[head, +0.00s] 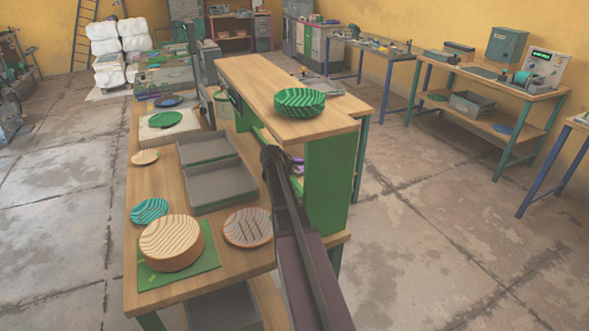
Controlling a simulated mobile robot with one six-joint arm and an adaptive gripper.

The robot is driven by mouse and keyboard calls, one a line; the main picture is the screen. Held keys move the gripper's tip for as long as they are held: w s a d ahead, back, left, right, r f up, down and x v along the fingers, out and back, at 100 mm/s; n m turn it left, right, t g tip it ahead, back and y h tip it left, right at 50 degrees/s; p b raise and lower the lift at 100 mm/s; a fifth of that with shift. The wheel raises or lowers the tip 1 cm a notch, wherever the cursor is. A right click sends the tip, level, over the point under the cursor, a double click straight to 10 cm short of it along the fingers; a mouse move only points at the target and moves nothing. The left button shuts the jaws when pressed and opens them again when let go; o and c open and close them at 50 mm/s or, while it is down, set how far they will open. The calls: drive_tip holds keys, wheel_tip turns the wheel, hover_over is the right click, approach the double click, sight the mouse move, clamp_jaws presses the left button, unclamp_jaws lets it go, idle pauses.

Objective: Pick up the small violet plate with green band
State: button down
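A small patch of violet (298,170) shows under the raised wooden shelf, just right of my arm. It is mostly hidden by the arm and the green side panel, so I cannot tell whether it is the small violet plate or whether it has a green band. My dark arm reaches up from the bottom of the head view. My gripper (270,156) is at its far end, beside the shelf's open front and above the bench. Its fingers are too small and dark to tell open from shut, and I see nothing clearly held.
A green striped bowl-like stack (299,102) stands on the raised shelf (255,75). On the bench are grey trays (222,184), a pale wooden stack (171,243) on a green mat (207,264), a teal plate (150,211) and a striped plate (248,228). Floor at right is clear.

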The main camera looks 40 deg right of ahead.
drive_tip(key=shift+r, duration=0.15)
wheel_tip(320, 180, up, 10)
drive_tip(key=p, duration=1)
idle(0.7)
drive_tip(key=w+a+f+n+t+b, duration=0.1)
drive_tip(key=a+n+t+b, duration=0.2)
drive_tip(key=a, duration=0.6)
drive_tip(key=w+a+f+n+t+b, duration=0.1)
drive_tip(key=w+a+n+t+b, duration=0.1)
drive_tip(key=a, duration=0.8)
drive_tip(key=shift+a+f+n+t+h+b, duration=0.2)
drive_tip(key=shift+f+n+t+h+b, duration=0.15)
drive_tip(key=shift+n+t+b, duration=0.45)
drive_tip(key=shift+f+g, duration=0.1)
drive_tip(key=shift+g, duration=0.2)
